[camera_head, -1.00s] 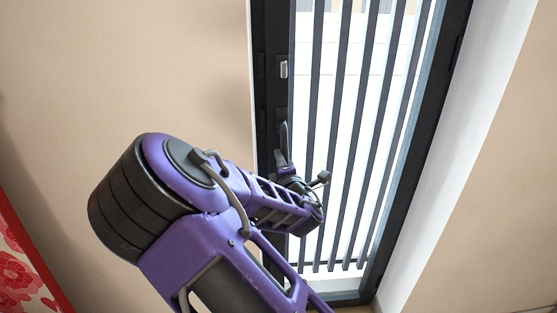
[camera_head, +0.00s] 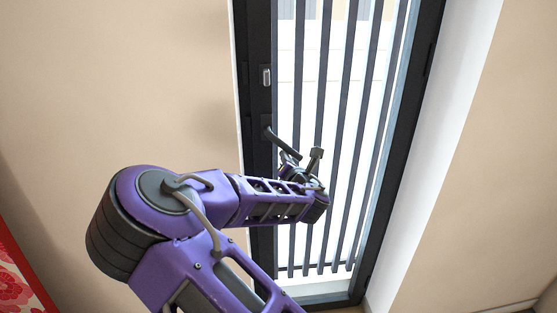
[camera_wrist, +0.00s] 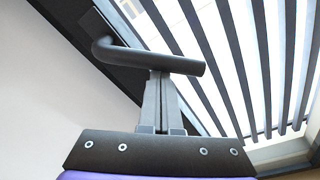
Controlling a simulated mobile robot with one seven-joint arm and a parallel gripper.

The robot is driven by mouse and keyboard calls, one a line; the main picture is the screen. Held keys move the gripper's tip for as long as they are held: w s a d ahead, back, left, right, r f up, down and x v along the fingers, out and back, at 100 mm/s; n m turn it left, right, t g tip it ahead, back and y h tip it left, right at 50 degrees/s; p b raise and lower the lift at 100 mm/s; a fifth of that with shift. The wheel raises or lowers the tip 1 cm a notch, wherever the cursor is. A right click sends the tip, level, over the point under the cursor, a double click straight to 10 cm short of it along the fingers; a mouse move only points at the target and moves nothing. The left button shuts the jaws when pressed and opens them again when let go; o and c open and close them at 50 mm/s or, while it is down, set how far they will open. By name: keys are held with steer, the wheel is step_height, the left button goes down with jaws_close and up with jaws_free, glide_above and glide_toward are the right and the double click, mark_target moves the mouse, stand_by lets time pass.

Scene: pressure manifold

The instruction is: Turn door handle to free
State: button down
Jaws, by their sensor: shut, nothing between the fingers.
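The dark door handle (camera_head: 283,143) sits on the left stile of the barred door, its lever slanting down to the right in the head view. In the wrist view the handle (camera_wrist: 150,58) is a round bent bar, with its lever running right across the picture. My gripper (camera_head: 295,160) is at the lever's free end. In the wrist view my gripper (camera_wrist: 160,76) has its fingers together with nothing between them, and their tips meet the underside of the lever. I cannot tell for certain whether they touch it.
The door (camera_head: 255,190) has a dark frame and several vertical bars (camera_head: 325,100) just right of the handle. A small metal lock plate (camera_head: 265,76) is above the handle. Beige wall (camera_head: 130,80) lies left, and a red patterned item (camera_head: 18,270) is at the lower left.

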steer(key=d+r+n, duration=0.1)
steer(key=r+n, duration=0.1)
steer(key=n, duration=0.1)
steer(key=shift+d+h+p, duration=0.3)
steer(key=shift+d, duration=0.1)
steer(key=shift+w+d+r+n+h+p, duration=0.1)
steer(key=shift+d+r+n+h+p, duration=0.15)
steer(key=shift+r+n, duration=0.55)
steer(key=shift+w+d+r+n+h+p, duration=0.15)
steer(key=shift+d+r+n, duration=0.25)
steer(key=shift+n, duration=0.7)
steer(key=shift+s, duration=0.1)
steer(key=shift+s, duration=0.1)
